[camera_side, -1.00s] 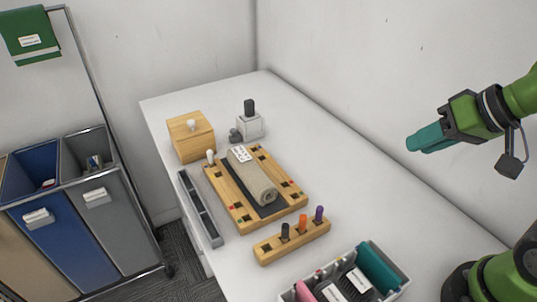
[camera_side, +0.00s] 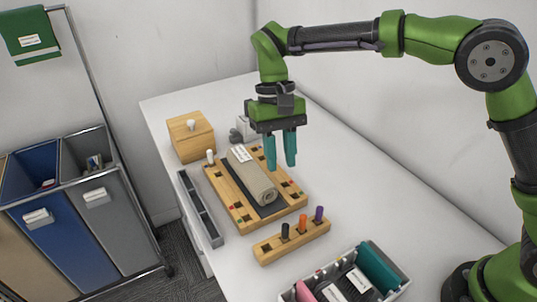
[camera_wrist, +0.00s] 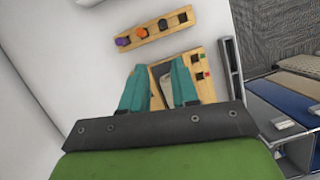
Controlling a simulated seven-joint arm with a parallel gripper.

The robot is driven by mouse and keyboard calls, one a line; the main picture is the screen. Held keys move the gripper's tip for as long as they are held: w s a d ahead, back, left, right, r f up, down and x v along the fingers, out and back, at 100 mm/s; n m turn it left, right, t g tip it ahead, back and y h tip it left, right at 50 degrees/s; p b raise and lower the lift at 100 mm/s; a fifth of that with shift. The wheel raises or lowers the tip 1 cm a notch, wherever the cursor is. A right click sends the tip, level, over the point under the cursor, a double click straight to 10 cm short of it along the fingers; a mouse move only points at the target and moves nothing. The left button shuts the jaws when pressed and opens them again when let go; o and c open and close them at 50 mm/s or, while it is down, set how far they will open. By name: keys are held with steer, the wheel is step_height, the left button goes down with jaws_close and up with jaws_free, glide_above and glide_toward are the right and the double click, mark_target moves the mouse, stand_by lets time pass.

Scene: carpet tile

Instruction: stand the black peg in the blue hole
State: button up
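The black peg (camera_side: 285,231) stands upright in a small wooden rack (camera_side: 265,256), beside an orange peg (camera_side: 303,223) and a purple peg (camera_side: 319,214). In the wrist view the black peg (camera_wrist: 163,24) is near the top. The wooden board (camera_side: 241,224) has square holes with small coloured marks along its sides. I cannot pick out a blue mark. A white peg (camera_side: 210,157) stands at its far left corner. My gripper (camera_side: 281,168) is open and empty, pointing down above the board's right side. In the wrist view its teal fingers (camera_wrist: 158,66) are apart.
A rolled beige cloth (camera_side: 253,180) lies on the board's dark middle strip. A wooden box (camera_side: 190,138) stands behind, a grey narrow tray (camera_side: 199,208) at left, and a filled bin (camera_side: 369,283) at front right. The tabletop right of the board is clear.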

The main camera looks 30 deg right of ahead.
step_height(320, 180, up, 2)
steer(key=m, duration=0.1)
glide_above(285, 224)
steer(key=w, duration=0.2)
step_height(285, 224, down, 9)
steer(key=shift+g, duration=0.3)
steer(key=shift+d+x, duration=0.15)
steer(key=shift+x, duration=1.45)
steer(key=shift+d+x, duration=0.15)
steer(key=shift+x, duration=1.5)
jaws_close()
